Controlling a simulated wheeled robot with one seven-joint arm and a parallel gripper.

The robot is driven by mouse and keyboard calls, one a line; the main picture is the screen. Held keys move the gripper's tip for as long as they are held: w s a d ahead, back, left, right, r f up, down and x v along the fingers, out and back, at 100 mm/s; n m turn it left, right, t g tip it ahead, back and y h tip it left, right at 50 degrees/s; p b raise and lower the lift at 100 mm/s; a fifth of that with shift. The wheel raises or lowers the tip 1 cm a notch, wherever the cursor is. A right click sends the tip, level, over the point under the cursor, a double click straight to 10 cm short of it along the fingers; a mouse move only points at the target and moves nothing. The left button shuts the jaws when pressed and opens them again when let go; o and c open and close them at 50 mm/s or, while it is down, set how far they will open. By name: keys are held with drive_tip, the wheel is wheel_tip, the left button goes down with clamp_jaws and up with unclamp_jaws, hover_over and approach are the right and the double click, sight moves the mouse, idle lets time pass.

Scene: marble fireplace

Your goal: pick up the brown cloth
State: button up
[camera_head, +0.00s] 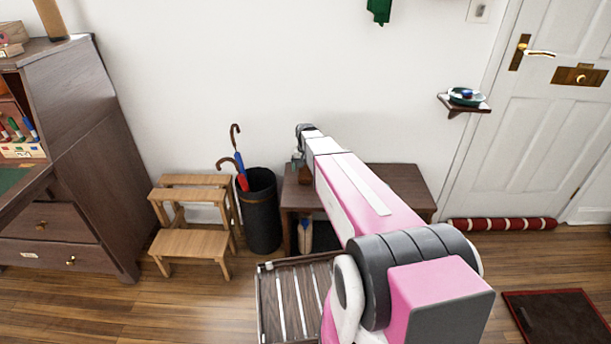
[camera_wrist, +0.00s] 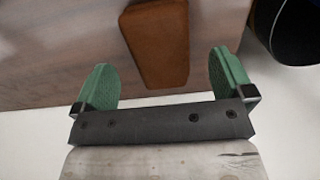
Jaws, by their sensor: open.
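The brown cloth (camera_wrist: 155,40) looks like a smooth, narrow orange-brown block in the wrist view. It lies on the dark wooden bench (camera_wrist: 60,50). In the head view a small reddish-brown piece, seemingly the cloth (camera_head: 304,175), shows at the left end of the bench (camera_head: 405,182), beside my arm. My gripper (camera_wrist: 160,64) is open, with one green finger on each side of the cloth's near end in the picture. Neither finger visibly touches it. The height gap is hard to tell. In the head view my gripper (camera_head: 298,160) is small, above the bench's left end.
A black umbrella bin (camera_head: 262,215) stands just left of the bench, with umbrella handles rising from it. A wooden step stool (camera_head: 190,243) is further left. The white wall (camera_head: 300,80) is close behind. A slatted tray (camera_head: 268,300) is in front.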

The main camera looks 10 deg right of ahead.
sight(306, 171)
drive_tip(key=f, duration=0.3)
drive_tip(key=shift+w+f, duration=0.25)
drive_tip(key=shift+f, duration=0.15)
drive_tip(key=c, duration=1)
drive_tip(key=shift+r, duration=0.1)
wheel_tip(306, 171, up, 4)
drive_tip(key=shift+s+r, duration=0.15)
drive_tip(key=shift+r, duration=0.05)
drive_tip(key=s+a+r, duration=0.2)
drive_tip(key=s, duration=0.1)
drive_tip(key=s+a+r, duration=0.2)
drive_tip(key=s+a, duration=0.1)
drive_tip(key=s+a+r, duration=0.2)
drive_tip(key=shift+s+a+r, duration=0.2)
drive_tip(key=shift+s+r, duration=0.05)
drive_tip(key=shift+s, duration=0.15)
